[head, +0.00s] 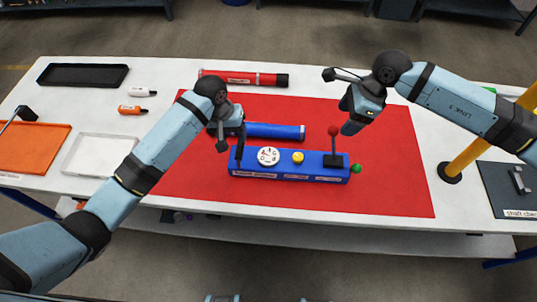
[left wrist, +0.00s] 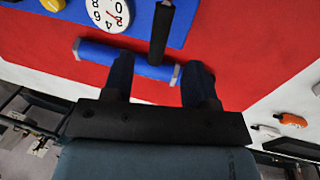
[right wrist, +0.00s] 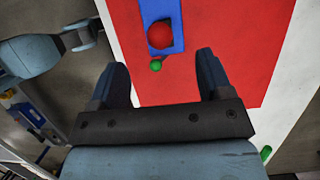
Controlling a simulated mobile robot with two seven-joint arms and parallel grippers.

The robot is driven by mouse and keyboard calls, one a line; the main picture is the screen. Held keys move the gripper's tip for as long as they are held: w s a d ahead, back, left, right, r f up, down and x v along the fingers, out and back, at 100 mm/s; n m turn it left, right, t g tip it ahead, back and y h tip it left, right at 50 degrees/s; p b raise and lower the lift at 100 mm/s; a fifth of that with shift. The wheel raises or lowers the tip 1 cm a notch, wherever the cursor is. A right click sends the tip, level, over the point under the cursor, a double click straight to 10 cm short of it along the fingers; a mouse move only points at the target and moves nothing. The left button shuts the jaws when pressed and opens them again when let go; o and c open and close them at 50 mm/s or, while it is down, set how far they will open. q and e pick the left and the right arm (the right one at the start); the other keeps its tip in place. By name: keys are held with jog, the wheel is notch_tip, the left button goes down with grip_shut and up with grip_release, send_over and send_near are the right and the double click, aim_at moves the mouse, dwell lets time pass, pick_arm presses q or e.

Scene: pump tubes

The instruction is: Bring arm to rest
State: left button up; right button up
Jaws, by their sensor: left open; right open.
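My left gripper (head: 230,142) is over the left end of the blue pump box (head: 285,176). In the left wrist view its fingers (left wrist: 158,82) are apart, with a blue tube (left wrist: 105,54) and a black post (left wrist: 160,35) seen beyond them; I cannot tell whether they touch anything. The blue tube (head: 275,131) lies behind the box, its left end partly hidden by my left gripper. My right gripper (head: 352,118) hangs above the mat, right of the red-knobbed lever (head: 334,131). In the right wrist view its fingers (right wrist: 160,82) are apart and empty.
A red mat (head: 400,185) covers the middle of the white table (head: 210,202). A red tube (head: 245,79) lies at the back. Black (head: 83,66), orange (head: 38,125) and white (head: 72,170) trays and two small bottles are left. A yellow post (head: 480,150) stands right.

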pick_arm(q)
jog(key=shift+a+r, duration=0.15)
jog(key=shift+r, duration=0.55)
jog(key=shift+a+r, duration=0.15)
jog(key=shift+r, duration=0.55)
